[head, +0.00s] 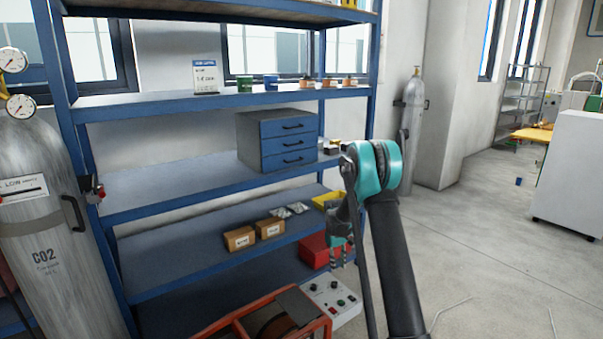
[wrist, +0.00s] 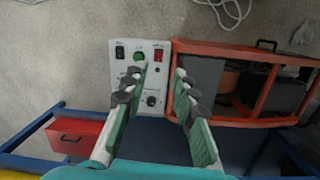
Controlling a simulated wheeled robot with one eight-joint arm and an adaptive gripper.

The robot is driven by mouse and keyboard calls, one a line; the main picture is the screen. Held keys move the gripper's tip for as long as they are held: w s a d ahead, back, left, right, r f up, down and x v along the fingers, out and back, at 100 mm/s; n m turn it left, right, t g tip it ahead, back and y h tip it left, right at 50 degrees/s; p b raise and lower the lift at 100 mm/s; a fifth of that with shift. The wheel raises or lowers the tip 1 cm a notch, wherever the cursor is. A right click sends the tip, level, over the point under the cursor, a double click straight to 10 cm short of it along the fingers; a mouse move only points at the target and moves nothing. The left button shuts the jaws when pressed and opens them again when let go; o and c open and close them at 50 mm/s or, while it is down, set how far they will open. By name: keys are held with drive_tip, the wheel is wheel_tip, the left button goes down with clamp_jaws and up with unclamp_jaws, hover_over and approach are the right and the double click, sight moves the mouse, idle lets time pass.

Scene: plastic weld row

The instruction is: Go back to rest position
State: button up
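My gripper (head: 340,253) hangs from my raised arm in front of the right end of the blue shelf rack (head: 180,97). In the wrist view my gripper (wrist: 160,85) has its two green-padded fingers spread apart with nothing between them. Past the fingertips, lower down, is a white control box (wrist: 152,58) with switches and a knob. The control box also shows in the head view (head: 335,300). My gripper looks apart from it.
An orange-framed machine (head: 265,325) stands beside the control box. A red bin (head: 315,250) and a yellow tray (head: 328,200) sit near my gripper. A grey drawer unit (head: 275,140) is on the rack. CO2 cylinder (head: 50,220) stands left. Open floor (head: 490,250) lies right.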

drive_tip(key=s+d+r+m+t, duration=0.2)
drive_tip(key=s+d+r+m, duration=0.1)
drive_tip(key=s+r, duration=1.3)
drive_tip(key=s+f+m+t+y, duration=0.1)
drive_tip(key=s+m+t, duration=0.1)
drive_tip(key=s, duration=2.1)
drive_tip(key=shift+s+d+f+m+t, duration=0.15)
drive_tip(key=shift+d+f+m+t, duration=0.15)
drive_tip(key=shift+d+t, duration=0.2)
